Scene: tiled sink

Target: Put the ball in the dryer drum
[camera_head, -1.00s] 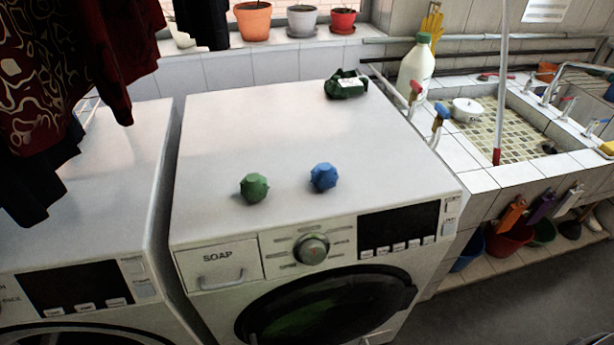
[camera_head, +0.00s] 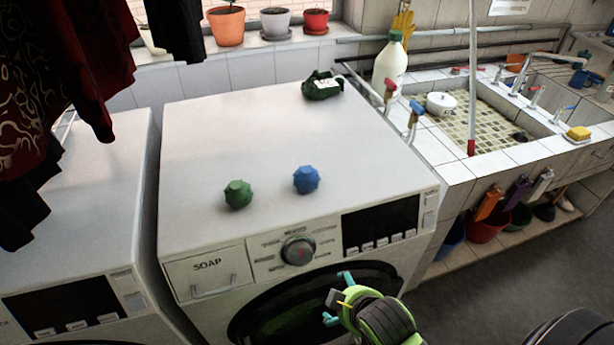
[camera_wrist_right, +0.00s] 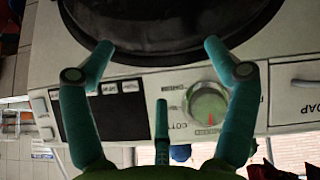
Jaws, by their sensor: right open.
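A green faceted ball (camera_head: 238,194) and a blue faceted ball (camera_head: 306,179) rest on top of the white dryer (camera_head: 240,135), near its front edge. The dark round door (camera_head: 262,325) is on the dryer's front and looks closed; a green shape shows behind its glass. My right gripper (camera_head: 338,298) is open and empty in front of the door's upper right part, below the control panel. In the right wrist view its teal fingers (camera_wrist_right: 158,48) are spread, with the door's rim beyond them. My left gripper is not in view.
A second white machine (camera_head: 85,230) stands close on the left, with dark clothes (camera_head: 60,90) hanging over it. A dark green object (camera_head: 322,86) lies at the dryer's back. A white bottle (camera_head: 390,62) and tiled sink (camera_head: 480,150) are on the right.

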